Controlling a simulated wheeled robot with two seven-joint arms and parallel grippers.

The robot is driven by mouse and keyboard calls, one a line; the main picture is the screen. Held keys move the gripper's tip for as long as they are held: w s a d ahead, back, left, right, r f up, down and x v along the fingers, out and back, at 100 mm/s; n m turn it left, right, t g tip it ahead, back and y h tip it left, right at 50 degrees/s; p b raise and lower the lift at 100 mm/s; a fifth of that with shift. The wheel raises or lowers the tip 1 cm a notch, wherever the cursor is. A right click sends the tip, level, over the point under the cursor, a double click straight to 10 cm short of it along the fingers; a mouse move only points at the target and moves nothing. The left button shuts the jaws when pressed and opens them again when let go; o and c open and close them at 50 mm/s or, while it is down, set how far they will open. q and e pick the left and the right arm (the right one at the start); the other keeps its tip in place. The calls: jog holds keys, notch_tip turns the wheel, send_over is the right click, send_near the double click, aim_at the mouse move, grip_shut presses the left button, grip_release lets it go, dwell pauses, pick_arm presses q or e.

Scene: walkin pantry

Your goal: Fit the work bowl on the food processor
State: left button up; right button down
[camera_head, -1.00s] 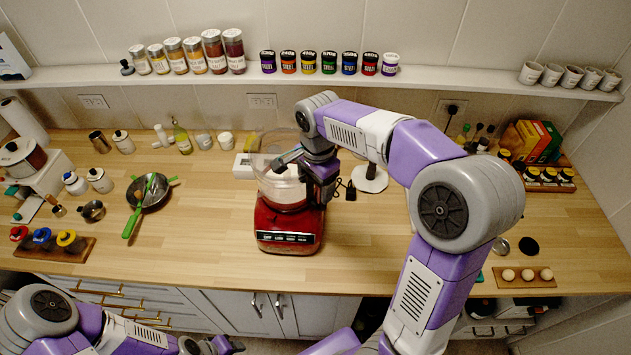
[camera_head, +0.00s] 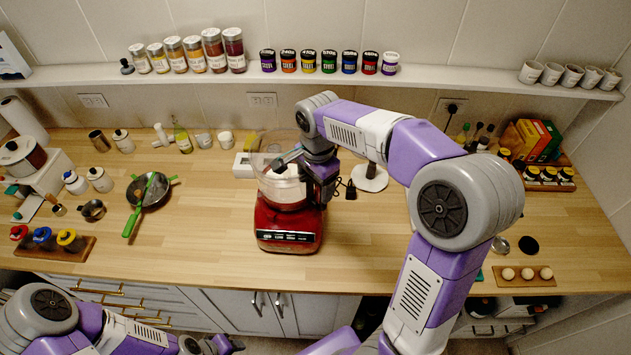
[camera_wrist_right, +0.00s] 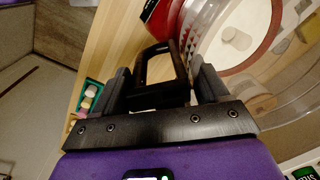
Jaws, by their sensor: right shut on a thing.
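The red food processor base (camera_head: 288,232) stands on the wooden counter in the middle of the head view. The clear work bowl (camera_head: 268,183) is upright directly over it; I cannot tell whether it is fully seated. My right gripper (camera_head: 318,182) is at the bowl's right side. In the right wrist view its two fingers (camera_wrist_right: 160,88) are shut on the bowl's black handle (camera_wrist_right: 150,49), and the clear bowl wall (camera_wrist_right: 202,32) curves beside it. My left gripper (camera_head: 218,345) is low at the bottom edge, away from the counter; its fingers are unclear.
A pan with a green-handled utensil (camera_head: 133,217) lies left of the processor. A white scale-like box (camera_head: 243,165) and a round white stand (camera_head: 370,180) are behind it. An egg tray (camera_head: 525,283) sits at the right. The counter directly left and right of the base is clear.

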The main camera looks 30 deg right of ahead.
jog(key=shift+f+b, duration=0.7)
jog(key=shift+f, duration=0.3)
grip_release()
notch_tip(320, 180, up, 8)
jog(key=shift+s+f+p, duration=0.15)
jog(key=shift+p, duration=0.4)
